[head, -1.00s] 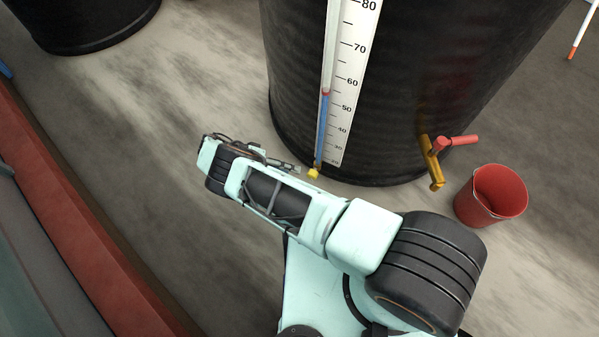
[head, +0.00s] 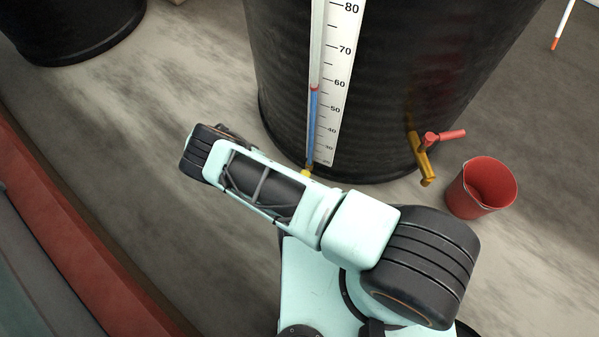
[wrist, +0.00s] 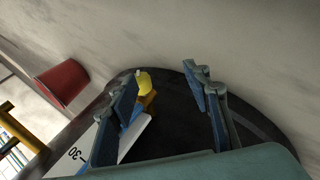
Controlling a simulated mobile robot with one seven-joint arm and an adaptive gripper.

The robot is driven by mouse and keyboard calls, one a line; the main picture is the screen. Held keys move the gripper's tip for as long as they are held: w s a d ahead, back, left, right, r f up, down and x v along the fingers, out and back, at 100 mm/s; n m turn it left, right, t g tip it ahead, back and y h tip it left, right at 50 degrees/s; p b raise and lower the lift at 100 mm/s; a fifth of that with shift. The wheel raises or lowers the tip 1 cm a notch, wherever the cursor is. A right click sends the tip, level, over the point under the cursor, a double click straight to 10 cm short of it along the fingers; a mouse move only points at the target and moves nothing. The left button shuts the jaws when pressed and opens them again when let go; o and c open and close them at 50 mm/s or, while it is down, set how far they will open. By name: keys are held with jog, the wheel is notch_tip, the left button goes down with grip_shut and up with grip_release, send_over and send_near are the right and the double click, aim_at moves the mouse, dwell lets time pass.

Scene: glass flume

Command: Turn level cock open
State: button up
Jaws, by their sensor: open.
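The level cock is a small yellow fitting at the foot of the blue sight tube on the black tank. In the head view only a bit of the level cock (head: 306,173) shows above my arm. In the wrist view its yellow handle (wrist: 143,82) shows near the left finger, with an orange-brown part below it. My gripper (wrist: 163,80) is open, its two blue-grey fingers spread. The handle lies between them in the picture, close to the left finger; I cannot tell if they touch. My arm hides the gripper in the head view.
The black tank (head: 385,80) carries a white scale (head: 338,80). A brass tap (head: 420,160) with a red handle juts from the tank at right, beside a red bucket (head: 482,188). A red beam (head: 60,225) runs along the left. Floor left of the tank is clear.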

jog(key=s+d+r+m+t+y+p, duration=0.25)
jog(key=d+r+t+y, duration=0.2)
jog(key=d+r, duration=0.25)
jog(key=shift+n+g, duration=0.45)
jog(key=b+x, duration=0.2)
jog(key=x, duration=0.3)
jog(key=b+x, duration=0.2)
jog(key=x, duration=0.4)
jog(key=shift+w+a, duration=0.15)
jog(key=shift+w, duration=0.1)
jog(key=shift+r, duration=0.1)
jog(key=shift+c, duration=0.4)
jog(key=c, duration=1.1)
